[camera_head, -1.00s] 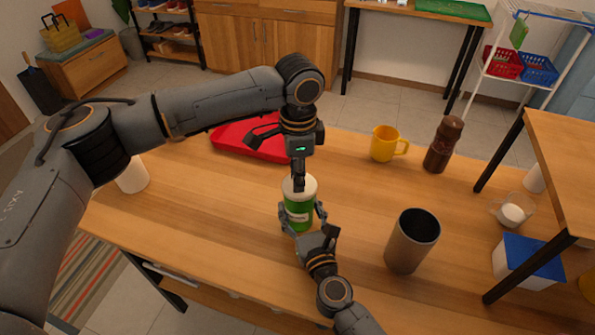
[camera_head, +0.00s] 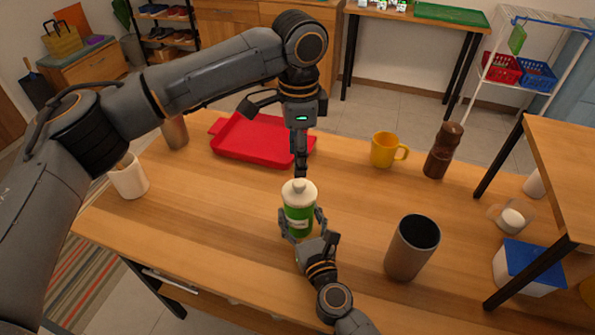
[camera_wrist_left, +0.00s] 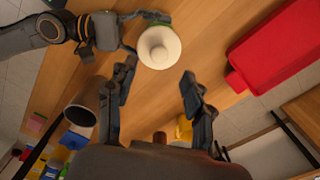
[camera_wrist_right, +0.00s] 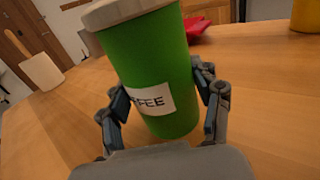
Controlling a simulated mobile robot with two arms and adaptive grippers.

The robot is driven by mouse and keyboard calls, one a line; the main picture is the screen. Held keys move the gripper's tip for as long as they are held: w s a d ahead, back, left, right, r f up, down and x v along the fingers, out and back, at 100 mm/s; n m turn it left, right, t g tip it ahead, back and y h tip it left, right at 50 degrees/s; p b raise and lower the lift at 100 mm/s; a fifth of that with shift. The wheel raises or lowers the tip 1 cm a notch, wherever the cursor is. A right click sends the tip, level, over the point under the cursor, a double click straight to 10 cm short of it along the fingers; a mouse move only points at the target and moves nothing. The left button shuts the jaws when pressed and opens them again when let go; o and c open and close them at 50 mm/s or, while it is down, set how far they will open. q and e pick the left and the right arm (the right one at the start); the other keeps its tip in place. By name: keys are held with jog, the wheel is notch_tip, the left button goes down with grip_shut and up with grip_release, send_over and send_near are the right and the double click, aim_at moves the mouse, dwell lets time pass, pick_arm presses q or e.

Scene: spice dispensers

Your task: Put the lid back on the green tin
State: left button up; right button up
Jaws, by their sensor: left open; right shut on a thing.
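The green tin (camera_head: 299,222), labelled COFFEE in the right wrist view (camera_wrist_right: 150,65), stands upright on the wooden table. Its pale lid (camera_head: 299,190) with a round knob sits on top of it, and it also shows from above in the left wrist view (camera_wrist_left: 159,47). My right gripper (camera_head: 303,226) is shut around the tin's body, one finger on each side. My left gripper (camera_head: 274,140) is open and empty, above and behind the lid and apart from it. In the left wrist view its spread fingers (camera_wrist_left: 157,78) have nothing between them.
A red tray (camera_head: 255,150) lies behind the tin. A yellow mug (camera_head: 384,150) and a brown pepper mill (camera_head: 441,152) stand back right. A metal tumbler (camera_head: 402,257) stands to the tin's right. A white cup (camera_head: 128,180) is at the left. Table left of the tin is clear.

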pick_arm(q)
jog(key=shift+r, duration=2.1)
pick_arm(e)
jog(key=o, duration=1.8)
jog(key=shift+c, duration=0.2)
jog(key=v, duration=1.2)
jog(key=shift+d, duration=0.1)
pick_arm(q)
jog(key=shift+f, duration=0.1)
